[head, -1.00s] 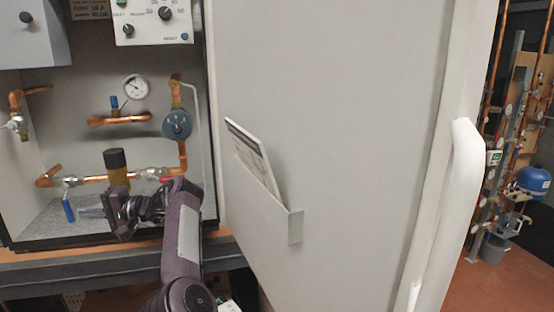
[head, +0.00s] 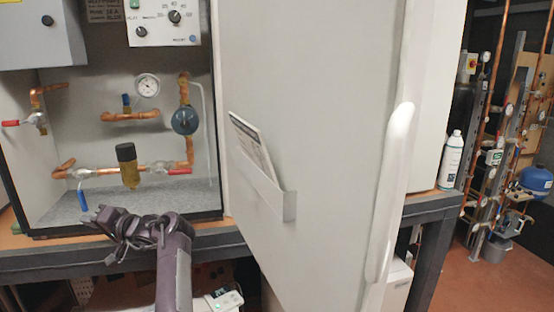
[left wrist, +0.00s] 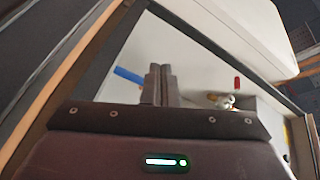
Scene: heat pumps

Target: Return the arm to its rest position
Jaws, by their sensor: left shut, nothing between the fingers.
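My left gripper (head: 92,214) is at the front edge of the open heat pump cabinet, below the copper pipework. Its two fingers also show in the left wrist view (left wrist: 158,84), pressed together and empty. A blue valve lever (head: 82,196) hangs just above and left of the fingertips in the head view, apart from them as far as I can tell. The blue lever also shows in the left wrist view (left wrist: 130,76). My right gripper is in neither view.
The open white cabinet door (head: 330,120) with a document pocket (head: 262,186) stands right of my arm. Red valve levers (head: 180,171), a pressure gauge (head: 147,86) and a brass filter (head: 129,166) are inside. The bench edge (head: 30,252) runs below. A white bottle (head: 451,160) stands behind the door.

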